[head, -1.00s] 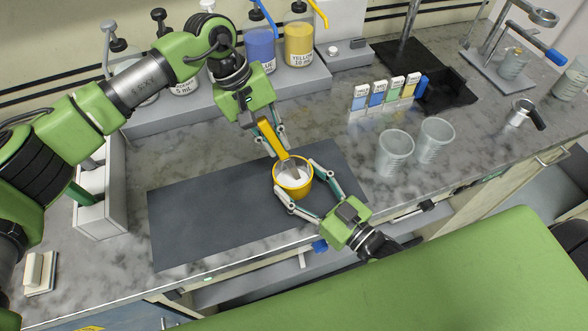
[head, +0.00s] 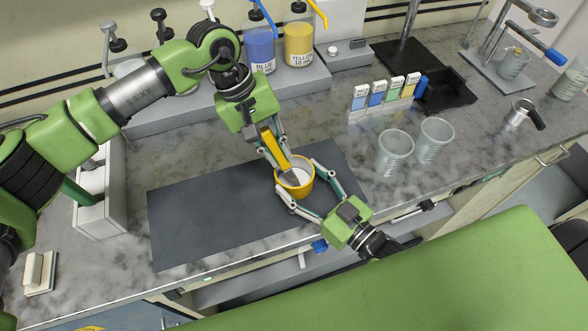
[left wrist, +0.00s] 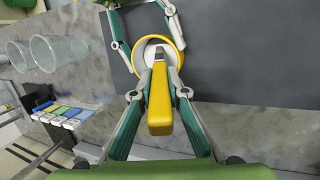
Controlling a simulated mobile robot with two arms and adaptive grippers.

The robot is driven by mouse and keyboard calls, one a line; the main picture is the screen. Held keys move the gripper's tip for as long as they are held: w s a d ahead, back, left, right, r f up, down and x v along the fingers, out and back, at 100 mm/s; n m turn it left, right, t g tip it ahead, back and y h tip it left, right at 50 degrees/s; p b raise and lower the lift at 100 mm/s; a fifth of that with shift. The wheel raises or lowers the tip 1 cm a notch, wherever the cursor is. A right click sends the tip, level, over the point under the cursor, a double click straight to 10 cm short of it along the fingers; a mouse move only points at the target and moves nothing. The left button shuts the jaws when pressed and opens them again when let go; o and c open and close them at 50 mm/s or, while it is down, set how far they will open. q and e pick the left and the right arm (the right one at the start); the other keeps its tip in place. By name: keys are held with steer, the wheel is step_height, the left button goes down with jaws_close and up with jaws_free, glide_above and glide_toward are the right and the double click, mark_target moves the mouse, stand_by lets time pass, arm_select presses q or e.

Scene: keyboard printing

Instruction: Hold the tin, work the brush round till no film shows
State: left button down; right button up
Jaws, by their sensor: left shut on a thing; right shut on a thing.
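A yellow tin (head: 299,187) with a whitish inside stands near the right end of the dark mat (head: 205,221). My right gripper (head: 296,186) is shut on the tin, one finger on each side. My left gripper (head: 272,145) is shut on the yellow handle of the brush (head: 277,150), which slants down into the tin. In the left wrist view the brush handle (left wrist: 160,110) lies between my left fingers and its grey end reaches into the tin (left wrist: 158,50). The brush's lowest part is hidden inside the tin, and I cannot tell how much film is there.
Two clear cups (head: 395,151) stand right of the mat. Behind them is a rack of coloured cards (head: 385,93). Blue and yellow pump bottles (head: 299,45) stand on a grey shelf at the back. A white-grey holder (head: 100,200) is at left.

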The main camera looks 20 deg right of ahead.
mark_target(264, 129)
arm_select(q)
steer(key=shift+w, duration=0.2)
arm_select(e)
steer(key=shift+a+r, duration=0.1)
arm_select(q)
steer(key=shift+w+a+r, duration=0.15)
steer(key=shift+r, duration=0.35)
steer(key=shift+v, duration=3)
steer(key=shift+a, duration=0.1)
steer(key=shift+r, duration=2.05)
